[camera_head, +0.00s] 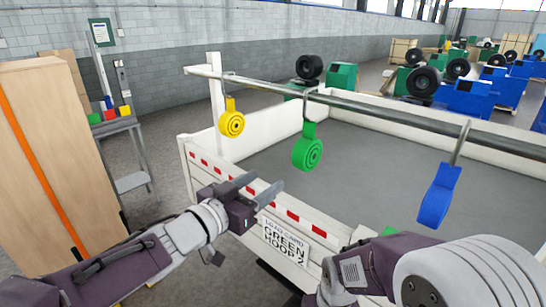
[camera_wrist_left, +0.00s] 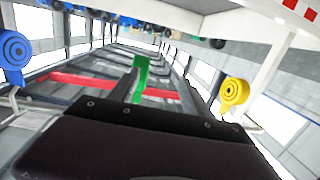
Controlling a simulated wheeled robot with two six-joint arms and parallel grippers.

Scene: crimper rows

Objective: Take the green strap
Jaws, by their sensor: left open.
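The green strap (camera_head: 307,150) hangs from a hook on the horizontal metal rail, between a yellow strap (camera_head: 231,121) and a blue strap (camera_head: 437,195). My left gripper (camera_head: 266,181) is open and empty, lower and to the left of the green strap in the head view, clearly apart from it. In the left wrist view the green strap (camera_wrist_left: 141,76) shows beyond the dark gripper body, which covers part of the view. The yellow strap (camera_wrist_left: 234,93) is on the right there and the blue strap (camera_wrist_left: 14,52) on the left. My right arm shows at bottom right, its fingers out of view.
The metal rail (camera_head: 366,107) runs across a white-walled, grey-floored bin. A card (camera_head: 287,243) reading "LOAD CARD GREEN HOOP 2" is on its front wall. A wooden panel (camera_head: 60,160) and a small stand (camera_head: 118,124) with coloured blocks are at left.

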